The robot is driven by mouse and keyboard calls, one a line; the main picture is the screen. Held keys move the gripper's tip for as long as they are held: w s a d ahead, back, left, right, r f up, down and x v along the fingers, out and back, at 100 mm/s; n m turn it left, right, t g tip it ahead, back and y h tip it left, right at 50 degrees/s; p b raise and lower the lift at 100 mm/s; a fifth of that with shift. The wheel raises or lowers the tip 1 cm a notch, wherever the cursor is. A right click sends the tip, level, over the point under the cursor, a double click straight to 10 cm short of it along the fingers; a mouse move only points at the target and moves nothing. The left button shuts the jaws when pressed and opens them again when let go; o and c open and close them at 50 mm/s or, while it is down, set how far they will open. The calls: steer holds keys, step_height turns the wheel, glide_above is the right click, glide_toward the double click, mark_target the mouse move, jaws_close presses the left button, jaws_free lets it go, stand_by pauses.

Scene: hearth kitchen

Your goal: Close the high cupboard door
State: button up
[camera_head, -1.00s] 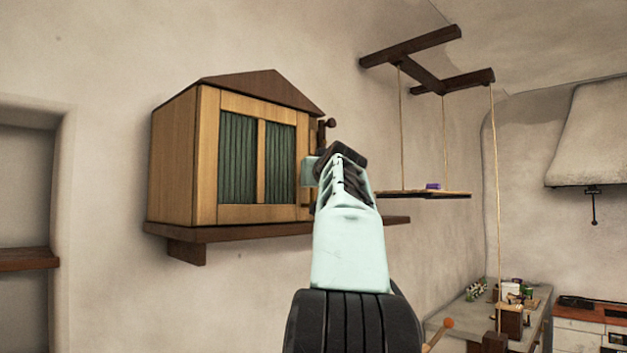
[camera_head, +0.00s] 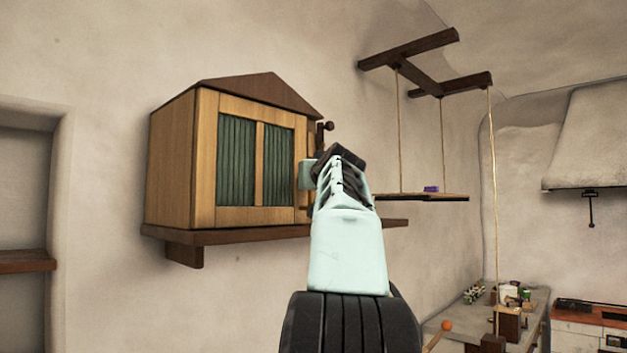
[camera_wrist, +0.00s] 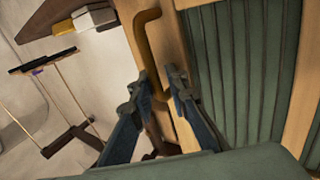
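The high cupboard (camera_head: 172,170) is a wooden box with a dark gabled roof, on a wall shelf. Its door (camera_head: 258,165) has a light wood frame and two green curtained panels. The door looks nearly in line with the cupboard front; whether it is fully flush I cannot tell. My gripper (camera_head: 322,168) is at the door's right edge and hides part of it. In the wrist view the door (camera_wrist: 245,70) fills the right side. The brass-coloured bar handle (camera_wrist: 143,45) runs down between the spread fingers of my gripper (camera_wrist: 157,88). Firm contact with the handle is not visible.
The dark shelf (camera_head: 225,236) under the cupboard sticks out from the wall. A hanging rack (camera_head: 425,197) on ropes is to the right, with a small purple thing (camera_head: 431,189) on it. A cluttered counter (camera_head: 440,320) and a stove (camera_head: 590,312) stand lower right.

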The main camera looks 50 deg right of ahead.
steer(key=v, duration=1.1)
steer(key=shift+s+a, duration=0.25)
